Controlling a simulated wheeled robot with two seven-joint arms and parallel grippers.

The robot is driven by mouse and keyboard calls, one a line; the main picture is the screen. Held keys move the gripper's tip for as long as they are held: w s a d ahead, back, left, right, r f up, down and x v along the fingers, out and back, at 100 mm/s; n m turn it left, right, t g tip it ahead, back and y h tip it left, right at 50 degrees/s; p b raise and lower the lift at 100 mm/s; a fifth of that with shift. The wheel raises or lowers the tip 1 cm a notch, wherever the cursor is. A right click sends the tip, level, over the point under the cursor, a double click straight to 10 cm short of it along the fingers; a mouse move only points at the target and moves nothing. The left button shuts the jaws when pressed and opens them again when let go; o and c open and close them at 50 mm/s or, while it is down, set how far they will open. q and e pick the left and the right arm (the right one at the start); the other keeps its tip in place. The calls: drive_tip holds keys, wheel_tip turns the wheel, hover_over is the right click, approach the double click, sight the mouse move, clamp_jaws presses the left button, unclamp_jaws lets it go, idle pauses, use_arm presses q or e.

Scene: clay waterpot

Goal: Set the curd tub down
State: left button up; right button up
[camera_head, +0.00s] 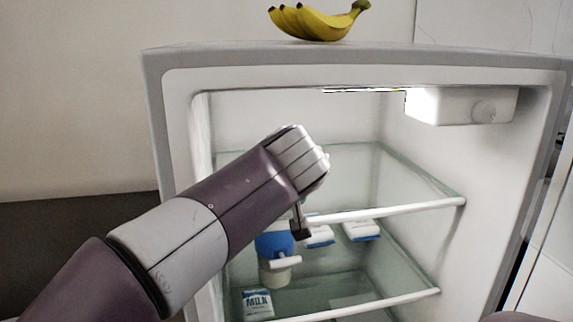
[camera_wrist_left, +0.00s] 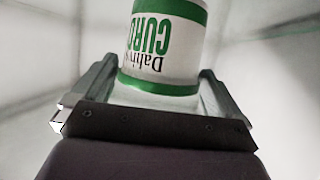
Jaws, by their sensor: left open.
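The curd tub (camera_wrist_left: 165,45) is white with green bands and shows upside-down lettering in the left wrist view. My left gripper (camera_wrist_left: 160,85) is open, with one finger on each side of the tub's near end. I cannot tell whether either finger touches it. In the head view my left arm reaches into the open fridge (camera_head: 155,110), and a dark part of the left gripper (camera_head: 299,222) shows below the wrist. I cannot pick out the curd tub surely there, as the arm hides part of the shelves. My right gripper is not in view.
A milk carton (camera_head: 257,304) stands low in the fridge, below a blue and white item (camera_head: 274,246). White and blue packs (camera_head: 361,230) sit behind the upper glass shelf's white front edge (camera_head: 400,209). Bananas (camera_head: 318,22) lie on the fridge top. The upper shelf looks empty.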

use_arm(q)
drive_tip(key=p+v, duration=0.4)
drive_tip(key=v, duration=0.6)
drive_tip(key=shift+s, duration=0.4)
drive_tip(key=shift+r, duration=0.1)
